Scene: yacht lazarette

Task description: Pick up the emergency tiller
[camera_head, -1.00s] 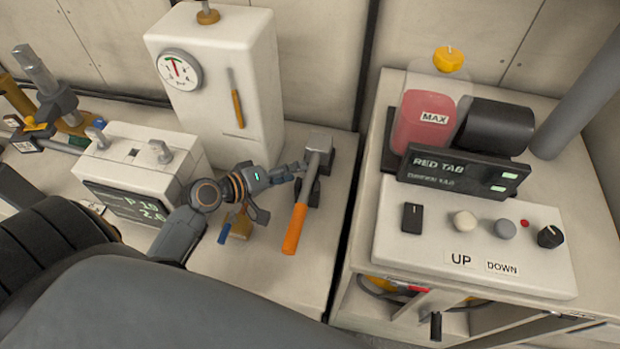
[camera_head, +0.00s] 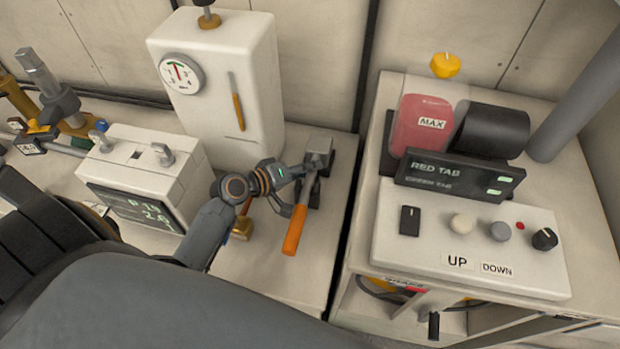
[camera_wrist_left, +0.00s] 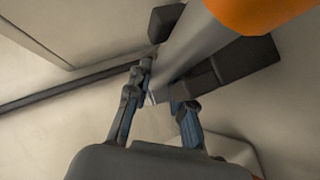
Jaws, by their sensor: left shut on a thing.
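The emergency tiller, with an orange grip (camera_head: 295,230) and a grey metal shaft and head, lies on the white bench top. Its upper part sits at black supports (camera_head: 315,193). My left gripper (camera_head: 304,178) reaches in from the left and is shut on the tiller's shaft, above the orange grip. In the left wrist view, the grey shaft (camera_wrist_left: 192,38) runs down between the fingers, with part of the orange grip at the top. The fingers hide part of the shaft. My right gripper is not in view.
A white cabinet with a gauge (camera_head: 220,85) stands behind my gripper. A white display box (camera_head: 135,170) is at its left. A dark gap divides this bench from the control panel (camera_head: 470,235) with UP and DOWN labels, a red-filled container (camera_head: 425,125) and a black cylinder (camera_head: 490,130).

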